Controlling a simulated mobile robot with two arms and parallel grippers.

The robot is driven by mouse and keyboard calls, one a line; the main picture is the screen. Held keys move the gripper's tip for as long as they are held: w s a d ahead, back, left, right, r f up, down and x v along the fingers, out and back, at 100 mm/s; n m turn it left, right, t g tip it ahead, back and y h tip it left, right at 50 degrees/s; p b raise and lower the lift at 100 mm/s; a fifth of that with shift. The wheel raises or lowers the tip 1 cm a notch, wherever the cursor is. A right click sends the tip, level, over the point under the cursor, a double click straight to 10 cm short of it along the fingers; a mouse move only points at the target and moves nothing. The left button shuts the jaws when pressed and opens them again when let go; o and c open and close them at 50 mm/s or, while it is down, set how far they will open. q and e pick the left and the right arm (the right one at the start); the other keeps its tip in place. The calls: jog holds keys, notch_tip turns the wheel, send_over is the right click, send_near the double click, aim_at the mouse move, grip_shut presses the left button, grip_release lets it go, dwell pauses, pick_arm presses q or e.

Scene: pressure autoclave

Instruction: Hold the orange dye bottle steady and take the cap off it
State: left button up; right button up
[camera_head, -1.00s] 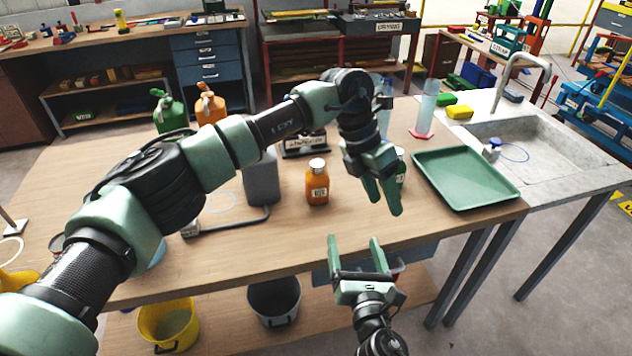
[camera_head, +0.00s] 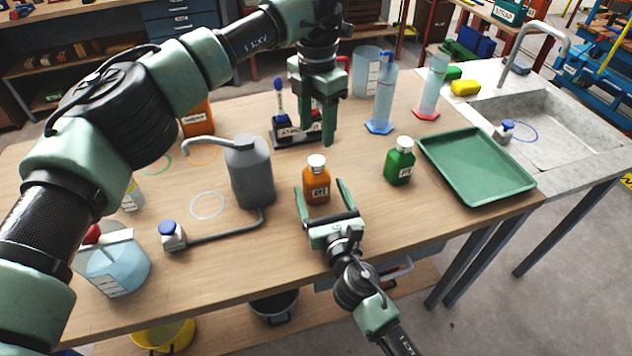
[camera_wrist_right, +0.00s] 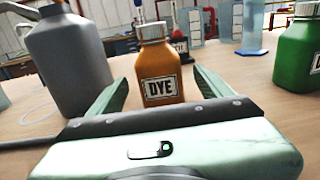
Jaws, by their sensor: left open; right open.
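The orange dye bottle (camera_head: 316,187) stands upright on the wooden table, with a white cap (camera_head: 316,161) on top and a DYE label facing me. It also shows in the right wrist view (camera_wrist_right: 160,70). My right gripper (camera_head: 322,190) is open and low, its two fingers reaching to either side of the bottle; I cannot tell whether they touch it.
A green bottle (camera_head: 400,163) stands to the right, near a green tray (camera_head: 437,163). A grey jug (camera_head: 251,175) with a spout stands close on the left. Blue (camera_head: 381,105) and red-based (camera_head: 430,90) cylinders stand behind. A small rack (camera_head: 285,136) is behind the bottle.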

aim_at(317, 181)
jog(key=shift+x, duration=2)
grip_shut()
